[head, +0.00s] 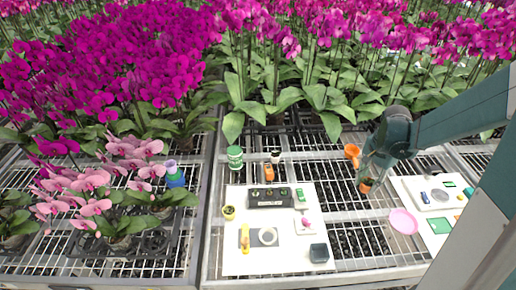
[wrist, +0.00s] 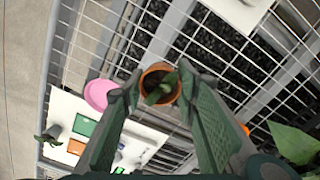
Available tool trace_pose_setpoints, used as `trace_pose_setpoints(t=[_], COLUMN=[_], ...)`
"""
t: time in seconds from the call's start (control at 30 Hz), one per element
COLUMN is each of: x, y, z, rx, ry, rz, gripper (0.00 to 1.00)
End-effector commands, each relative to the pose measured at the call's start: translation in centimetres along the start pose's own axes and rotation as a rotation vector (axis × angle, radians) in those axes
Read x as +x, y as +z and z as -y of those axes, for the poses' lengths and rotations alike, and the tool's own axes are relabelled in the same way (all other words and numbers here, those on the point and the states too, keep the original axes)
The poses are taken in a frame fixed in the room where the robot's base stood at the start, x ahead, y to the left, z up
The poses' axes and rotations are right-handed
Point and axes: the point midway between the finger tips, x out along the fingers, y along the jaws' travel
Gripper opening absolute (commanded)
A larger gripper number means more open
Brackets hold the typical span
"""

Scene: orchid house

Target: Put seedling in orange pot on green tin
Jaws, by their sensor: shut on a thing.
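The seedling in the orange pot (head: 366,185) is between the fingers of my gripper (head: 368,177), over the slatted bench at right of centre. In the wrist view the pot's round orange rim (wrist: 146,72) and the green leaves (wrist: 160,92) show between the two fingertips (wrist: 158,92), which press on its sides. The pot looks upright. The green tin (head: 235,158), with a pale band, stands on the bench left of my gripper, behind the white board. The tin is not seen in the wrist view.
An orange cup-like thing (head: 352,151) stands close behind my gripper. A white board (head: 237,262) with a black seedling tray (head: 255,204) and small items lies left. A pink plate (head: 403,221) is at right. Orchids line the back.

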Motion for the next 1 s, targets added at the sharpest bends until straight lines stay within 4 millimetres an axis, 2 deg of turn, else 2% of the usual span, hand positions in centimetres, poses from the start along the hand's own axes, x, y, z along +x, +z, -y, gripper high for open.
trace_pose_setpoints(t=[0.03,0.1,0.37,0.57,0.87,1.0], x=[-0.5,-0.8,-2.0,-2.8,-4.0,-4.4], y=[0.1,0.3,1.6,3.3,7.0,9.2], z=[1.6,3.6,11.0,16.7,25.1,28.9], rx=[-0.012,-0.022,-0.061,-0.09,-0.134,-0.155], ry=[0.0,0.0,0.0,-0.001,-0.001,-0.001], rz=[0.0,0.0,0.0,0.0,0.0,0.0], gripper=[0.17,0.17,0.17,0.17,0.17,0.17])
